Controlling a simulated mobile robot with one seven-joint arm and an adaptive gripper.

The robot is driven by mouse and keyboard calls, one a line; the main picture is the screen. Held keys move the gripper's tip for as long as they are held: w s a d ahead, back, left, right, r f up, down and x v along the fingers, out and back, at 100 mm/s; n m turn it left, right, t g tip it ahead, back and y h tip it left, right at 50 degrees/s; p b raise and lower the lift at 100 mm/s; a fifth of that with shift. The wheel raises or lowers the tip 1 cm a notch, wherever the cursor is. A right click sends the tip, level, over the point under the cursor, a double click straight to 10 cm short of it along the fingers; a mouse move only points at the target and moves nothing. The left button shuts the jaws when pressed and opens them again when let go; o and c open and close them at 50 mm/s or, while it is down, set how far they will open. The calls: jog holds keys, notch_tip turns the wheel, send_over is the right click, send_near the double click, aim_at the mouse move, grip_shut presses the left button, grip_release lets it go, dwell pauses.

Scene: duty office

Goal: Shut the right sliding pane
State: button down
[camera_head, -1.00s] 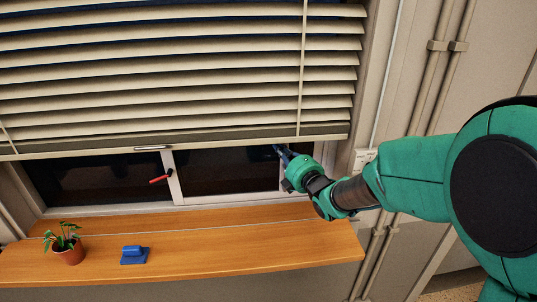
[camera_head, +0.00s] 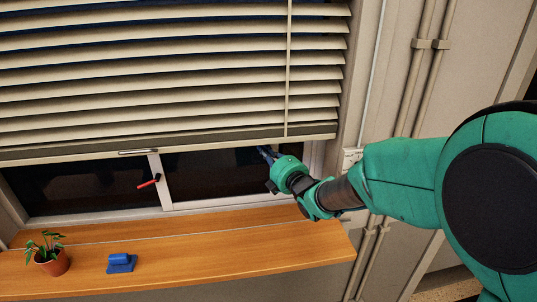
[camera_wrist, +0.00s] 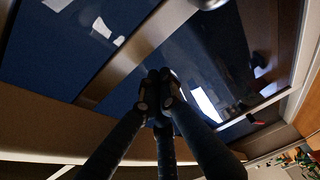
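The window is a light frame with dark glass below a lowered blind. The right pane (camera_head: 215,175) lies between the light middle upright (camera_head: 160,182) and the right jamb (camera_head: 309,155). A red handle (camera_head: 149,181) sits at the middle upright and also shows at lower right in the wrist view (camera_wrist: 254,121). My gripper (camera_head: 267,153) is at the right end of the window, just under the blind's lower edge. In the wrist view its dark fingers (camera_wrist: 160,88) converge with their tips close together in front of the glass. I see nothing between them; contact with the pane is unclear.
The blind (camera_head: 170,90) covers the upper window, its bottom rail (camera_head: 80,154) close above my gripper. On the wooden sill (camera_head: 200,262) stand a potted plant (camera_head: 52,263) and a blue object (camera_head: 121,263). Pipes (camera_head: 420,70) run up the wall at right.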

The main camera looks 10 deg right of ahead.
jog(key=shift+a+f+b, duration=0.2)
jog(key=shift+a+b, duration=0.45)
jog(key=shift+a, duration=0.25)
jog(key=p+v, duration=0.1)
jog(key=v, duration=0.8)
jog(key=shift+s, duration=0.45)
jog(key=shift+r, duration=0.15)
